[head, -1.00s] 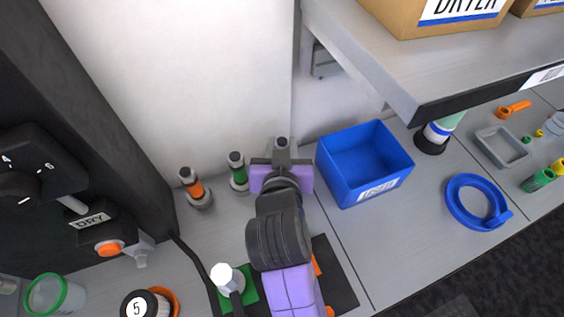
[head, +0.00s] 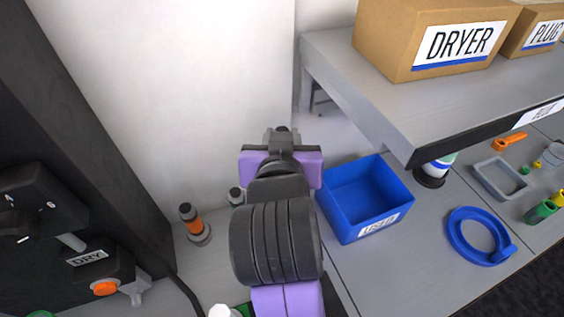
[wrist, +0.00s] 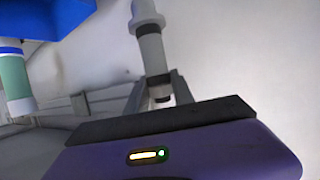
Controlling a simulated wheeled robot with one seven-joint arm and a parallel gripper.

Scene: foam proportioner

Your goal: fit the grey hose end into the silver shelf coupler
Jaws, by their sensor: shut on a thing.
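My gripper (head: 281,140), with purple and dark grey parts, is raised above the back of the bench, left of the blue bin. It is shut on a grey banded hose end, whose dark tip (head: 283,129) just shows beyond the fingers in the head view. In the wrist view the grey hose end (wrist: 153,50) stands out between the fingers, slightly tilted in the picture, with a pale far part. I cannot clearly make out the silver shelf coupler in either view.
The shelf (head: 350,75) carries a DRYER box (head: 430,45); its front edge juts out at the right. A blue USED bin (head: 368,225) stands right of my gripper. An orange-banded connector (head: 191,222) stands at left; another (head: 236,195) is mostly hidden. A blue hose ring (head: 465,248) lies at right.

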